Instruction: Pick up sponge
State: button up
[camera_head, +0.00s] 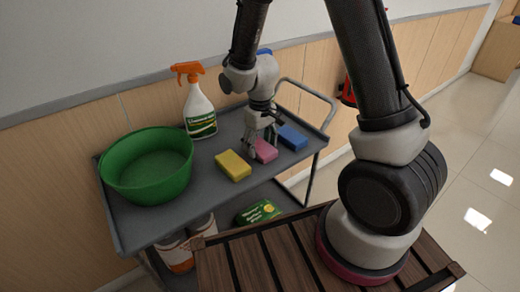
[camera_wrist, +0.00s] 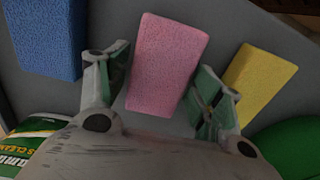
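Three sponges lie in a row on the grey cart's top shelf. The pink sponge (camera_head: 265,151) is in the middle, with the yellow sponge (camera_head: 233,165) to its left and the blue sponge (camera_head: 292,137) to its right. My gripper (camera_head: 258,148) points down at the pink sponge and partly hides it. In the wrist view the pink sponge (camera_wrist: 167,64) lies between the two spread fingers (camera_wrist: 160,90), with a gap visible on each side. There the blue sponge (camera_wrist: 45,38) is at the left and the yellow sponge (camera_wrist: 257,80) at the right.
A green basin (camera_head: 148,166) stands at the cart's left end. A spray bottle (camera_head: 198,104) with an orange head stands at the back, near the wall. The cart (camera_head: 212,149) has a raised rim and a handle at right. A green box (camera_head: 258,212) sits on the lower shelf.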

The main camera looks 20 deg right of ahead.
aim_at(260, 146)
jog(key=c, duration=0.3)
jog(key=shift+c, duration=0.2)
jog(key=shift+r, duration=0.15)
notch_tip(260, 146, up, 10)
jog(key=shift+o, duration=1.2)
jog(key=c, duration=0.3)
